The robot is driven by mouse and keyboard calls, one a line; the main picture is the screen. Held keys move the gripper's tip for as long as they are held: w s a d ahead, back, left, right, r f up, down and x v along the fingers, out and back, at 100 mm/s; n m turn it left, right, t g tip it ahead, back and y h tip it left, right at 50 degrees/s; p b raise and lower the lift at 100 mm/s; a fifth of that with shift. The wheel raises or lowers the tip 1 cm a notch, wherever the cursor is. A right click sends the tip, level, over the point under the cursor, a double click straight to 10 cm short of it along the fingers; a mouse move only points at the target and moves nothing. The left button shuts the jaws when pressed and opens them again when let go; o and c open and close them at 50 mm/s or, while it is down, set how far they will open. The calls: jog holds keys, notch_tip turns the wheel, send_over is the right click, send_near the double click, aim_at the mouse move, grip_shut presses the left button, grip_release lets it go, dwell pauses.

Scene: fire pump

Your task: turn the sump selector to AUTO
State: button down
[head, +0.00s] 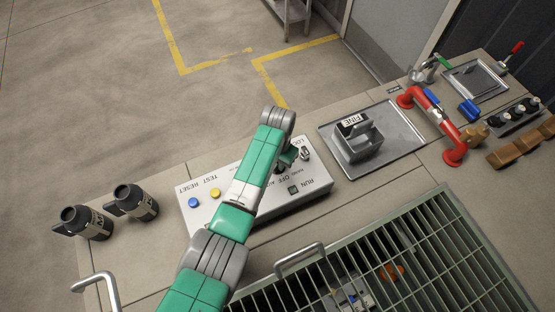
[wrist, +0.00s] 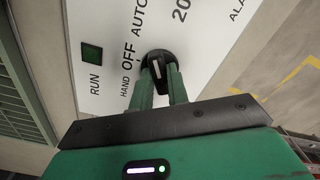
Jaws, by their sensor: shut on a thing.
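The sump selector (wrist: 158,68) is a black round knob with a white line on its grip, on a white panel. The labels HAND, OFF and AUTO lie along its left side in the wrist view. The white line runs nearly up and down there, its upper end leaning slightly to the AUTO side; I cannot tell exactly which position it is in. My gripper (wrist: 160,88) is shut on the knob, one green finger on each side. In the head view my gripper (head: 286,160) is at the panel's far right part, and my arm hides much of the knob.
The control panel (head: 318,185) also carries a green RUN button (wrist: 92,53), a blue button (head: 194,203), a yellow button (head: 215,193) and a key switch (head: 304,153). A FINE block (head: 357,143) stands on a tray to the right. A green grating (head: 400,255) lies in front.

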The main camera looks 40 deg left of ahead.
jog(key=shift+m, duration=0.3)
jog(key=c, duration=1.4)
grip_release()
jog(key=shift+o, duration=0.2)
notch_tip(320, 180, up, 8)
jog(key=shift+f+p, duration=0.1)
jog(key=shift+p, duration=0.75)
